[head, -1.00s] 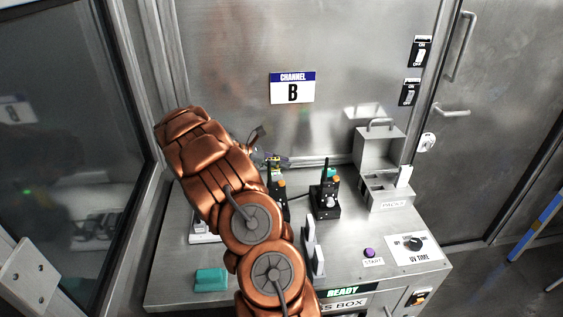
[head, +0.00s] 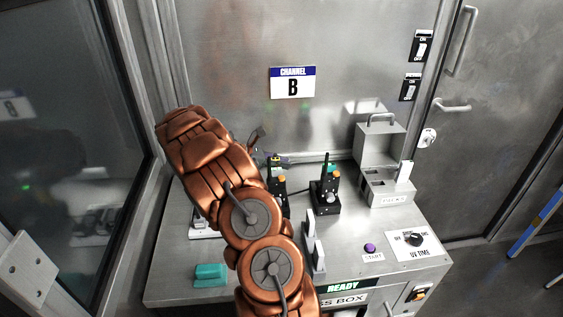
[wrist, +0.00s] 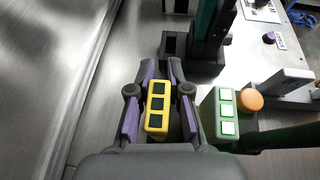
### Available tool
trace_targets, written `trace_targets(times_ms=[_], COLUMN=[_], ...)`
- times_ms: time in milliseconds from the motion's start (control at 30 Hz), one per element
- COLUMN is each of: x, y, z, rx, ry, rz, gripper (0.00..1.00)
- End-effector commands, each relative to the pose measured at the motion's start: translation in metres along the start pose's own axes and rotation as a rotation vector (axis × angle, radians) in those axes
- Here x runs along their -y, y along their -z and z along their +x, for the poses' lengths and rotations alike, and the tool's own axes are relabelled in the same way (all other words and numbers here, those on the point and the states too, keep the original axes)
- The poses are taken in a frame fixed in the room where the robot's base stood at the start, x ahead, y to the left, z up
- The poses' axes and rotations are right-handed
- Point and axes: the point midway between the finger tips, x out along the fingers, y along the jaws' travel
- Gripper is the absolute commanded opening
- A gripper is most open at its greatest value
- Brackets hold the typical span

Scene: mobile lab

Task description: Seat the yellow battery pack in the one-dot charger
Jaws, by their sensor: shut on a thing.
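The yellow battery pack (wrist: 157,106), with a column of dark squares, is between my gripper's purple-padded fingers in the wrist view. My gripper (wrist: 162,78) is shut on it. In the head view my gripper (head: 272,159) is partly hidden behind my arm, over the back of the bench, and the pack cannot be made out. Two black charger-like devices stand on the bench, one (head: 278,189) close below my gripper and one (head: 326,198) to its right. I cannot make out dot marks on either. A black socket-like block (wrist: 174,46) lies beyond the fingertips.
A green pack with lit squares (wrist: 227,112) and an orange button (wrist: 250,100) are close right of my gripper. A teal block (head: 210,274) lies at the bench's front left. An open metal box (head: 386,187) stands at right. A wall rises behind the bench.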

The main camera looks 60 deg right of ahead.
Motion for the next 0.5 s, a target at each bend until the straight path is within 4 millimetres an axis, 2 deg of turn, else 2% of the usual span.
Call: trace_targets(times_ms=[500], x=[0.0000], y=[0.0099], z=[0.0044], rx=[0.000], ry=[0.000], rz=[-0.001], gripper=[0.00])
